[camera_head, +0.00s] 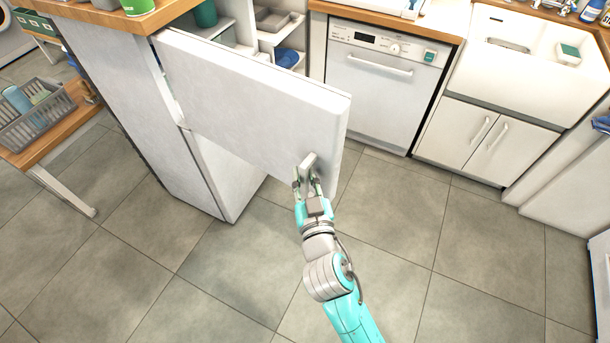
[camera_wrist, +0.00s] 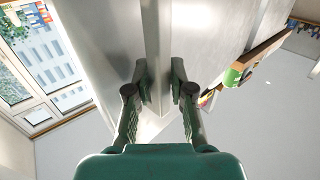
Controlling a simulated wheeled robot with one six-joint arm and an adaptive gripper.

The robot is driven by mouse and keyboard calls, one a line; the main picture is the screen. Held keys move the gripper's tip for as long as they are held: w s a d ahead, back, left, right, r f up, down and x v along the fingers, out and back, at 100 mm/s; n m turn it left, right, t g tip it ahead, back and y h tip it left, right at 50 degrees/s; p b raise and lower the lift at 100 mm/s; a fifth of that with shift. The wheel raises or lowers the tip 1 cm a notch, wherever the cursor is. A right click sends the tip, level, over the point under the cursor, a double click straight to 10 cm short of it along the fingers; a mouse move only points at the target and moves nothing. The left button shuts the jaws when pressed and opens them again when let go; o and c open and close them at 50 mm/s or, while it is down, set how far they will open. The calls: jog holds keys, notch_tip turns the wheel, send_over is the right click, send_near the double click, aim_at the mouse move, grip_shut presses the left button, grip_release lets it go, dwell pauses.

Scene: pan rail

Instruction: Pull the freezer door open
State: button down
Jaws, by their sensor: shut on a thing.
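The white freezer door (camera_head: 250,100) is the upper door of a tall white fridge-freezer and stands swung open, out from the cabinet (camera_head: 125,85). My gripper (camera_head: 307,178) is at the door's free edge, low on its outer face, shut on the pale door handle (camera_head: 308,163). In the wrist view my gripper (camera_wrist: 158,85) has its two dark green fingers on either side of a narrow pale upright part, with the door's grey-white surface (camera_wrist: 100,40) beyond. The fingers hide part of the handle. The freezer's inside is mostly hidden behind the door.
A dishwasher (camera_head: 385,85) and a sink cabinet (camera_head: 490,140) stand at the back right. A wooden bench with a grey dish rack (camera_head: 35,120) is at the left. The tiled floor (camera_head: 400,230) around my arm is clear.

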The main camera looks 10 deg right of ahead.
jog(key=c, duration=1.1)
grip_release()
jog(key=s, duration=1.2)
jog(key=shift+a, duration=0.2)
jog(key=s+d+f+n+g+y, duration=0.25)
jog(key=s+d+f, duration=0.25)
jog(key=s+f, duration=0.6)
jog(key=s+d+r, duration=0.1)
jog(key=s, duration=0.4)
jog(key=s+d+r+m+h, duration=0.1)
jog(key=s+d+r, duration=0.1)
jog(key=s, duration=0.3)
jog(key=s+d+r+m+h, duration=0.1)
jog(key=s+r, duration=0.1)
jog(key=s, duration=0.3)
jog(key=shift+s+d+r+g, duration=0.1)
jog(key=shift+s+d+g, duration=0.05)
jog(key=shift+s+g, duration=0.15)
